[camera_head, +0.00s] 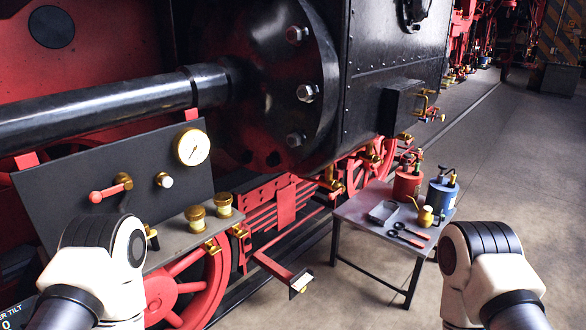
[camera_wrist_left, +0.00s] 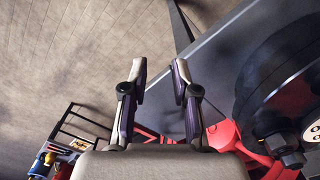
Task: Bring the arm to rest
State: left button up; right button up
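In the left wrist view my left gripper (camera_wrist_left: 160,68) has its two fingers apart, with a clear gap and nothing between them. In the head view only white and black links of my left arm show at the lower left, in front of the dark control panel (camera_head: 150,205); the gripper itself is out of that view. White and black links of my right arm show at the lower right, beside the small table (camera_head: 352,217). My right gripper is in neither view.
The panel carries a red-handled lever (camera_head: 108,192) and a gauge (camera_head: 192,147); two brass cups (camera_head: 196,218) stand on its ledge. A red can (camera_head: 407,183), a blue can (camera_head: 441,194) and a brass oiler (camera_head: 426,216) stand on the table. The locomotive fills the left; floor is free at right.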

pick_arm(q)
notch_tip(320, 180, down, 16)
jog(key=s+b, duration=0.1)
jog(key=b, duration=1.5)
jog(key=shift+s, duration=0.35)
